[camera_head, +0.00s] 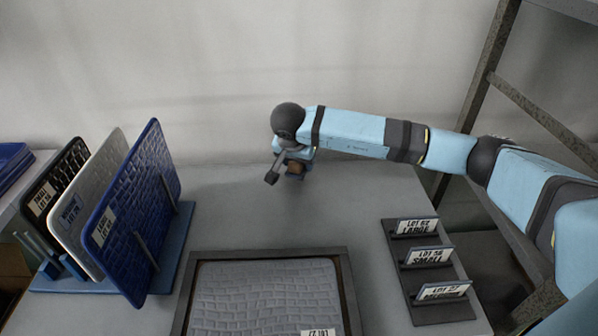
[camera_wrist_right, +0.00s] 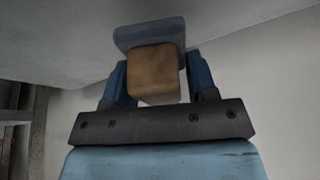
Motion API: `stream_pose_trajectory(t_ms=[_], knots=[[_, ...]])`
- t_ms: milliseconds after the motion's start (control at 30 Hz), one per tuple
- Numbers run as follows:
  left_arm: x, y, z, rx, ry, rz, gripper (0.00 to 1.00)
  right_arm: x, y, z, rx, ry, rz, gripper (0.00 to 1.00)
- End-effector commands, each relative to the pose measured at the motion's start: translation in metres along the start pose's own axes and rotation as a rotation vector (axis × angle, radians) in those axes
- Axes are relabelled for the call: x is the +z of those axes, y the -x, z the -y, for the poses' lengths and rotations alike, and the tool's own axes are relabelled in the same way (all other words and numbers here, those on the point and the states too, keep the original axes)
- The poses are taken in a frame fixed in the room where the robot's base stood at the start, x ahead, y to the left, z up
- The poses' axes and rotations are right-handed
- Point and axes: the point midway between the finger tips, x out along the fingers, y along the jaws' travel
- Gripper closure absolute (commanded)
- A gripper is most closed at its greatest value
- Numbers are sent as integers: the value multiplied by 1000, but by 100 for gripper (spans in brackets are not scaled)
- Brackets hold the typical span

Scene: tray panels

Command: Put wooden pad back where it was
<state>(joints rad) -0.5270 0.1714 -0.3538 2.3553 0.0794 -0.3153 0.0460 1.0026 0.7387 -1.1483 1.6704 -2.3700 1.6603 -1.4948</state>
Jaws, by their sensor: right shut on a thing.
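The wooden pad shows as a brown block (camera_head: 295,166) at the back of the table in the head view, partly hidden by my wrist. In the right wrist view the brown block (camera_wrist_right: 154,74) sits between the two blue fingers, with a blue-grey piece against its far side. My right gripper (camera_wrist_right: 158,82) is shut on it. In the head view my right gripper (camera_head: 294,170) is near the table's back edge. I cannot tell whether the pad touches the table. My left gripper is not in view.
A rack (camera_head: 170,262) at left holds upright black, white and blue textured panels. A dark-rimmed tray (camera_head: 349,292) with a grey panel lies at the front middle. A dark stand (camera_head: 438,309) with lot labels is at right. The table (camera_head: 340,205) is clear between gripper and tray.

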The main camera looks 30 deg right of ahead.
Motion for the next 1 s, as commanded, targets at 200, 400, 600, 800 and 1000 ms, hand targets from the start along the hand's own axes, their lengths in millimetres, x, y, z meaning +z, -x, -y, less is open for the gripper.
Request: stream_pose_trajectory(t_ms=[200, 400, 600, 800, 1000], knots=[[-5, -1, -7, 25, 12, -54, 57, 13, -30, 0, 2, 0, 1, 70], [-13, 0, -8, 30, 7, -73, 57, 12, -30, 0, 1, 0, 0, 70], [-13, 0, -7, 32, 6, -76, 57, 14, -32, 0, 1, 1, 0, 38], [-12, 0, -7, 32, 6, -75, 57, 13, -32, 0, 1, 1, 0, 22], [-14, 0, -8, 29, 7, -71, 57, 12, -28, 0, 1, 0, 0, 22]])
